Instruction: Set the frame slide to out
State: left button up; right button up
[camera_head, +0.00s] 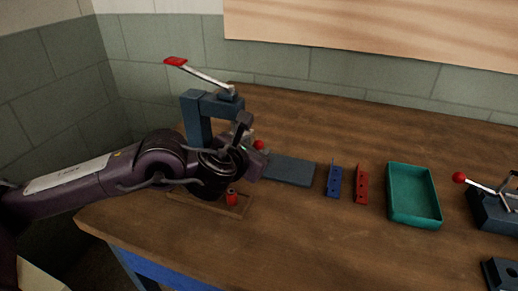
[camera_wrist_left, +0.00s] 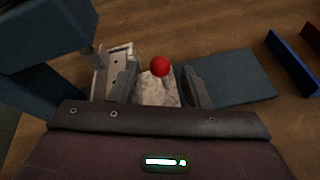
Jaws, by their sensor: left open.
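A red ball knob (camera_head: 258,144) shows just past my left gripper (camera_head: 250,148), beside the blue-grey press frame. In the left wrist view the knob (camera_wrist_left: 160,67) sits over a pale, scuffed metal piece (camera_wrist_left: 158,90), which may be the frame slide; I cannot tell its setting. My left gripper (camera_wrist_left: 158,86) is open, its fingers on either side of the knob in that view. I cannot tell whether they touch it. The arm hides much of the fixture in the head view. My right gripper is not in view.
The press (camera_head: 195,115) with a red-tipped lever (camera_head: 176,61) stands behind my wrist. A dark plate (camera_head: 290,171), blue strip (camera_head: 334,182), red strip (camera_head: 361,185) and green tray (camera_head: 436,218) lie rightward. A red-knobbed lever device (camera_head: 490,212) stands far right. Behind them the table is clear.

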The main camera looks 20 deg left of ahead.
aim_at(257, 146)
pick_arm(q)
jog(key=shift+x, duration=1.9)
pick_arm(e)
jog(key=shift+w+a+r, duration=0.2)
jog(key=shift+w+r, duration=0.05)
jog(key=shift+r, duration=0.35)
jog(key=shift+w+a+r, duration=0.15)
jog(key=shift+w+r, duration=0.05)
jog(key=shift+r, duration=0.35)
pick_arm(q)
grip_shut()
